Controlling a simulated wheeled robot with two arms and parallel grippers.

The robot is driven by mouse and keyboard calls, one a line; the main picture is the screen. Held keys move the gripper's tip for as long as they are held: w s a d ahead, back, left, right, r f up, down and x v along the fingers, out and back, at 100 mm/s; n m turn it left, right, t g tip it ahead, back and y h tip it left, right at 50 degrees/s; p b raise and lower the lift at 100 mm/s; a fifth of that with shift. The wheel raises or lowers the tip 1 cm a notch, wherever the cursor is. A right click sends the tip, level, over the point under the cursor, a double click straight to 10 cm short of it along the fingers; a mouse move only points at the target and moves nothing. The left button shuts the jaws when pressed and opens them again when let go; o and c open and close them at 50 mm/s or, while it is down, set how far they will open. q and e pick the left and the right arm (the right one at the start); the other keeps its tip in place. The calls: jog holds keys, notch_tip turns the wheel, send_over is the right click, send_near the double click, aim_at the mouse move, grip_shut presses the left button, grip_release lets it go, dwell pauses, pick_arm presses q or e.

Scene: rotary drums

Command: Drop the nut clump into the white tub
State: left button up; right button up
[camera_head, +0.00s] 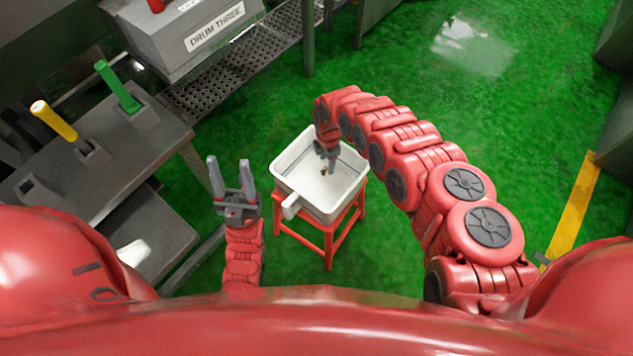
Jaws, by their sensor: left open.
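The white tub (348,198) sits on a red stand (328,240) in the middle of the head view. My right arm arches over from the right, and its gripper (329,165) points down over the tub's inside. A tiny brown clump (323,171), likely the nut clump, shows right at its fingertips. It is too small to tell whether the fingers grip it or it lies on the tub floor. My left gripper (229,178) is open and empty, with fingers pointing up the picture, to the left of the tub and apart from it.
On the left is a grey console with a yellow-handled lever (55,121) and a green-handled lever (118,87). A grey box labelled DRUM THREE (190,40) stands behind it, beside a perforated metal step (225,85). Green floor (520,130) is clear on the right.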

jog(key=shift+o, duration=1.2)
notch_tip(320, 180, up, 17)
jog(key=p, duration=0.1)
jog(key=shift+r+p, duration=0.2)
jog(key=shift+p, duration=0.2)
